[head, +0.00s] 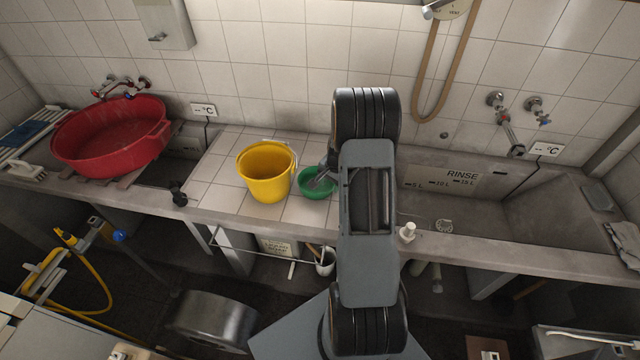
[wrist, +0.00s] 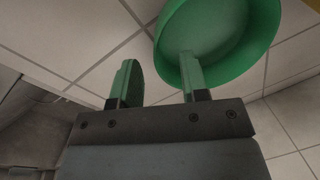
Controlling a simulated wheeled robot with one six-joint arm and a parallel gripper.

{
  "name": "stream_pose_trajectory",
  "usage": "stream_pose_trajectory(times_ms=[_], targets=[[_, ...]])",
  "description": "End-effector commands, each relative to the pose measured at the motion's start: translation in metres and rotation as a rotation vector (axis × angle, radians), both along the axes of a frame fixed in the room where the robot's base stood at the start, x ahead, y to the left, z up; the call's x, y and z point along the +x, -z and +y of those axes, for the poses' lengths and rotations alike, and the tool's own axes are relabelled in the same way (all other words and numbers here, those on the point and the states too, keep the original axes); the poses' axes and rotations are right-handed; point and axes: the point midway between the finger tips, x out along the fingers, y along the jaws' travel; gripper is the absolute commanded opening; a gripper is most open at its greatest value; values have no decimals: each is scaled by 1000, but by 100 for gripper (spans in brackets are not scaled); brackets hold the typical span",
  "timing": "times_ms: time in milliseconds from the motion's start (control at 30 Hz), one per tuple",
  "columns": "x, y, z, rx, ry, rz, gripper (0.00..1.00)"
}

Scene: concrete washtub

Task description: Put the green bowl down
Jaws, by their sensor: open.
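The green bowl (head: 316,184) stands upright on the tiled counter (head: 222,166), just right of the yellow bucket, in the head view. In the wrist view the bowl (wrist: 222,40) is at the top right. My gripper (wrist: 160,76) is open at the bowl's near side. Its right finger overlaps the bowl's rim, and its left finger stands outside, over the tiles. I cannot tell whether the right finger touches the bowl wall. In the head view my arm hides the counter right of the bowl, and the gripper (head: 322,176) shows only in part.
The yellow bucket (head: 265,173) stands close to the bowl's left. A red tub (head: 108,138) sits at the far left. The rinse basin (head: 470,205) lies to the right of my arm. The tiles left of the bucket are clear. A tiled wall rises behind the counter.

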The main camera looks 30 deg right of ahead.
Motion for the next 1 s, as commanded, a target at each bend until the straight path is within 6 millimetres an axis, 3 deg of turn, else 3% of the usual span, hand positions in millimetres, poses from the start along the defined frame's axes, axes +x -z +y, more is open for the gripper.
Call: stream_pose_trajectory(times_ms=[300,667,1000], targets=[[5,39,1,1,1,3,41],[7,48,1,0,1,0,41],[7,48,1,0,1,0,10]])
